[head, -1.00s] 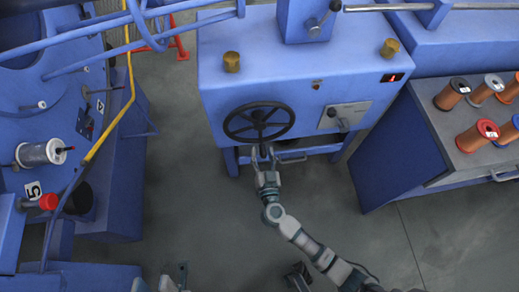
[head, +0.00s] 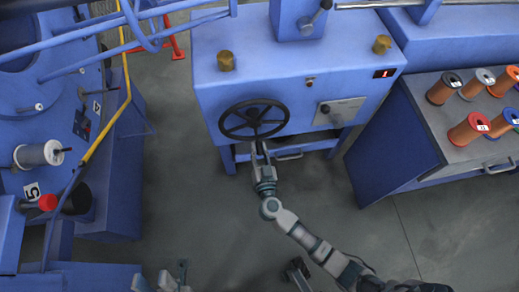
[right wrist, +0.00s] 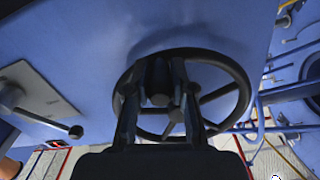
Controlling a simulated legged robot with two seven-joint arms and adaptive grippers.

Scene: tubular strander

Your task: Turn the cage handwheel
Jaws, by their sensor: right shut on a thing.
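The cage handwheel (head: 228,128) is a dark spoked wheel on the front of a blue machine housing. It also shows in the right wrist view (right wrist: 240,82). My right gripper (head: 259,147) is at the near, lower side of the wheel. In the right wrist view its fingers (right wrist: 158,95) stand on both sides of a short dark rounded part at the wheel's rim, and it is shut on the handwheel. The fingers hide part of the rim and spokes. My left gripper (head: 172,278) is at the bottom edge of the head view, partly cut off, away from the wheel.
A grey plate with a small lever (head: 338,112) is right of the wheel. A lit red display (head: 385,73) is above it. Blue machinery with a yellow bar (head: 107,124) is at left. Grey floor is clear between.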

